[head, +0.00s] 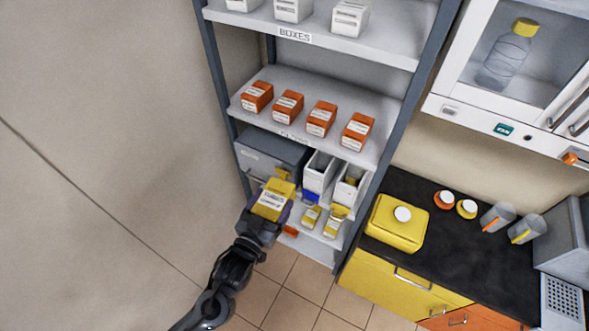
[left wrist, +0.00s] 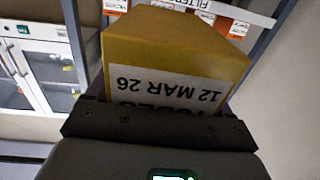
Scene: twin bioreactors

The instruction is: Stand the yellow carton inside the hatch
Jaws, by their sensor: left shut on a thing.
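My left gripper (head: 264,218) is shut on a yellow carton (head: 274,198) with a white label, held in front of the lower part of the shelf rack. In the left wrist view the carton (left wrist: 175,50) fills the middle, its label upside down and reading "12 MAR 26"; the gripper covers its near end. A white glass-fronted cabinet (head: 480,118) at the upper right, with a bottle behind its glass, may be the hatch; I cannot tell for sure. White doors also show at the left of the wrist view (left wrist: 50,70). My right gripper is not in view.
The grey rack (head: 390,160) holds orange-and-white boxes (head: 321,118), white boxes (head: 350,17), a grey bin (head: 268,150) and yellow cartons (head: 337,221). A dark counter (head: 450,250) at the right carries a yellow container (head: 397,224) and jugs (head: 497,216). The floor left of the rack is clear.

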